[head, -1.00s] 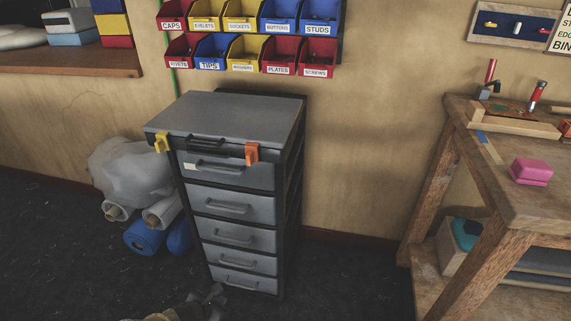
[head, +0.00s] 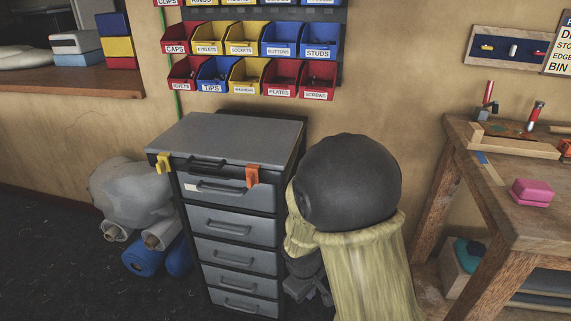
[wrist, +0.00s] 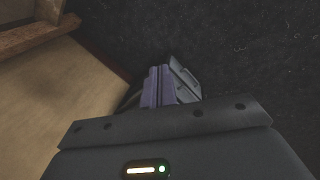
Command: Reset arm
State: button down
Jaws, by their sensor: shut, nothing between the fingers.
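My gripper (wrist: 160,82) is shut with nothing visible between its fingers; in the wrist view it points down toward the dark floor. In the head view my gripper (head: 312,289) shows low, just right of the grey drawer unit, partly hidden by my arm. My bent arm, with a dark round joint and a pale yellow cover, fills the space between the drawer unit and the workbench. The gripper looks apart from the drawer unit, though the exact gap cannot be told.
The wooden workbench (head: 500,220) stands right, with a pink block (head: 532,192). Labelled bins (head: 251,77) hang above. Rolls (head: 150,255) lie left.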

jog(key=s+d+r+m+y, duration=0.2)
jog(key=s+d+r+m, duration=0.6)
jog(key=d+r+m, duration=0.1)
notch_tip(320, 180, up, 33)
jog(key=p, duration=3.3)
jog(key=shift+s+d+r+t, duration=0.15)
jog(key=shift+s+d+t, duration=0.15)
jog(key=shift+t, duration=0.1)
